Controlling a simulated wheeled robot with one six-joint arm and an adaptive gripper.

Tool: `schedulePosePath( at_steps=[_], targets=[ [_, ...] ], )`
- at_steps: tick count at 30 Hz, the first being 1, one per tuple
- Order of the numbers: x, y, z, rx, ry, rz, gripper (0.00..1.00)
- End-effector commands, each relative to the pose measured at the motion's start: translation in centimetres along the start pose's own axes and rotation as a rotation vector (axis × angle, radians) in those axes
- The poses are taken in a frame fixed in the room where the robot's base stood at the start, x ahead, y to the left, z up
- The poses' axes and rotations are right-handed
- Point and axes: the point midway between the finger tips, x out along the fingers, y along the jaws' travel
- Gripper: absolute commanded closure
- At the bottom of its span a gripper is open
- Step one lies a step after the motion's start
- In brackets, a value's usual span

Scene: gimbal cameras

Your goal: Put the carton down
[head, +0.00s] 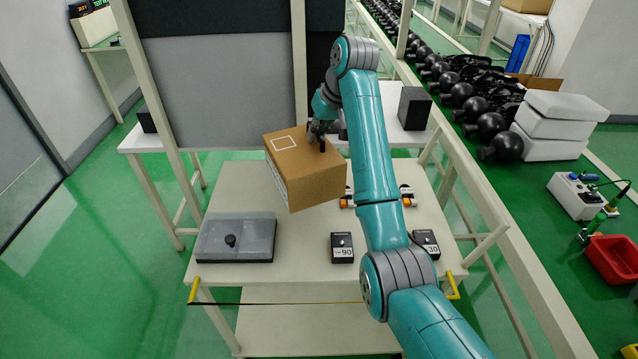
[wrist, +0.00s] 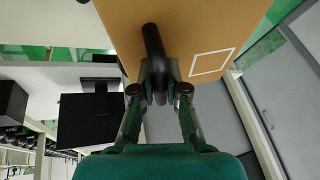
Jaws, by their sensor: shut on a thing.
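The carton (head: 304,170) is a brown cardboard box with a white square outline on its top. It hangs tilted above the back part of the cream table (head: 290,290). My gripper (head: 320,132) is at the carton's upper right edge in the head view. In the wrist view my gripper (wrist: 160,88) is shut on a dark handle on the carton (wrist: 205,35). The carton's underside and the tabletop behind it are hidden.
A grey lidded case (head: 236,238) lies at the table's front left. Orange-and-white items (head: 407,196) lie behind my arm. A grey partition (head: 222,85) rises behind the table.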

Motion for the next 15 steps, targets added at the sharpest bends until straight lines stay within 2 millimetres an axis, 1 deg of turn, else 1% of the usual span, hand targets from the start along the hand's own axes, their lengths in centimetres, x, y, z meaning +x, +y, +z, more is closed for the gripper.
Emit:
schedulePosePath(
  at_steps=[1,9,12,15],
  targets=[
    [1.0,0.2,0.4,0.000,0.000,0.000,1.00],
    [5.9,1.2,2.5,-0.001,0.001,0.000,1.00],
    [7.3,1.5,3.0,-0.001,0.001,0.000,1.00],
    [8.0,1.7,3.3,-0.001,0.004,0.000,1.00]
  ],
)
